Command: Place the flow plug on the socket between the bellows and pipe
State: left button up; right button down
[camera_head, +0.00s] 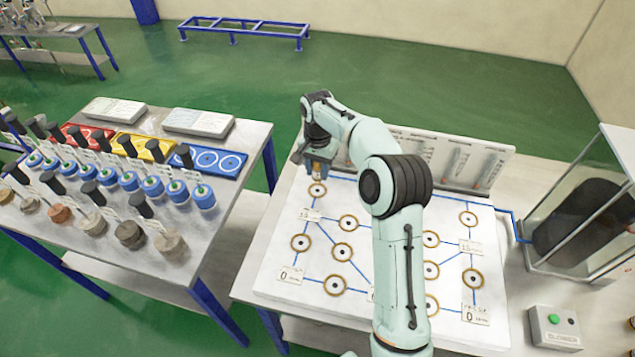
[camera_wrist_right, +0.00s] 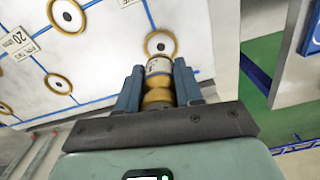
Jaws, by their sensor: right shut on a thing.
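My right gripper (camera_head: 318,160) is shut on a brass-coloured plug with a white band; the plug (camera_wrist_right: 157,97) shows between the two fingers in the right wrist view (camera_wrist_right: 158,78). In the head view the plug sits just above a ringed socket (camera_head: 317,190) near the board's upper left corner. In the wrist view that socket (camera_wrist_right: 160,44) lies just beyond the plug's tip; I cannot tell whether they touch. The white board (camera_head: 375,280) carries several such sockets joined by blue lines. A dark bellows-like body (camera_head: 578,215) stands in a clear case at the right. My left gripper is not in view.
A table at the left holds several blue-capped and wooden plugs with black handles, and red, yellow and blue (camera_head: 207,161) trays. A panel with gauges (camera_head: 470,165) stands along the board's back edge. A box with a green button (camera_head: 553,322) is at the lower right.

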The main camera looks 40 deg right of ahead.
aim_at(317, 191)
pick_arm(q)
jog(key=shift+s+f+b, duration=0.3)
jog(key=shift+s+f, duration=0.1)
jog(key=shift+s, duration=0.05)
pick_arm(e)
jog(key=shift+w+f, duration=0.1)
jog(key=shift+f, duration=2.65)
jog(key=shift+f, duration=0.15)
jog(key=c, duration=0.7)
grip_release()
jog(key=shift+c, duration=0.2)
